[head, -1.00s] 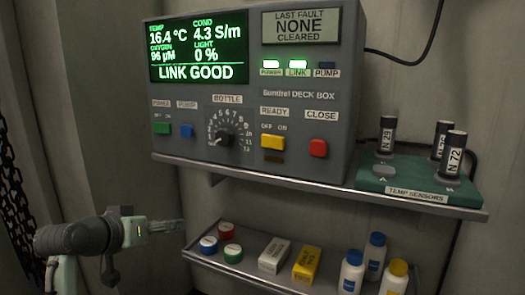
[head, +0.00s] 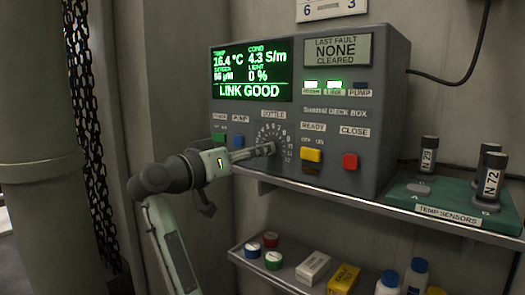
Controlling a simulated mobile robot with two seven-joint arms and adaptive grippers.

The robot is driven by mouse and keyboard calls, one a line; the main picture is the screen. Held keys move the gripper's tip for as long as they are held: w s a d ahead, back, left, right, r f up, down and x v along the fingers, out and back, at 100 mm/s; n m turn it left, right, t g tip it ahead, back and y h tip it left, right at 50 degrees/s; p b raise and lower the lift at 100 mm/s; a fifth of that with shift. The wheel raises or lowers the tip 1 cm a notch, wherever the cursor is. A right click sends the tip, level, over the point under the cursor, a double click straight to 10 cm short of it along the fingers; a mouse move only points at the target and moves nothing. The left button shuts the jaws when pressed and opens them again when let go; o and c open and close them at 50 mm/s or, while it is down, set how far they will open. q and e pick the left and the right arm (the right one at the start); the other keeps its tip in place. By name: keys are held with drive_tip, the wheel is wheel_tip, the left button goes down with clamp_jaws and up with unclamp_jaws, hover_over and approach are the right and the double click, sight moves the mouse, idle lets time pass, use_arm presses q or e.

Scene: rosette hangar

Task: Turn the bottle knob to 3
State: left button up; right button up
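The grey deck box (head: 390,95) stands on a metal shelf. Its BOTTLE dial (head: 283,133), a dark disc with white numbers around it, is on the lower front. My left gripper (head: 268,149) reaches in from the left with its fingertips at the middle of the dial. The fingers cover the knob, so its pointer and setting are hidden. I cannot tell whether the fingers are closed on the knob or only close to it. My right gripper is not in view.
A green switch (head: 218,138), blue switch (head: 239,141), yellow READY switch (head: 311,155) and red CLOSE button (head: 350,161) flank the dial. Temperature sensors stand in a green rack (head: 448,200) at right. A lower shelf (head: 287,281) holds jars, boxes and bottles.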

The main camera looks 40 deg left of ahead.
use_arm(q)
drive_tip(key=w, duration=0.2)
drive_tip(key=shift+w+d, duration=0.15)
drive_tip(key=shift+w, duration=0.2)
drive_tip(key=c, duration=1.2)
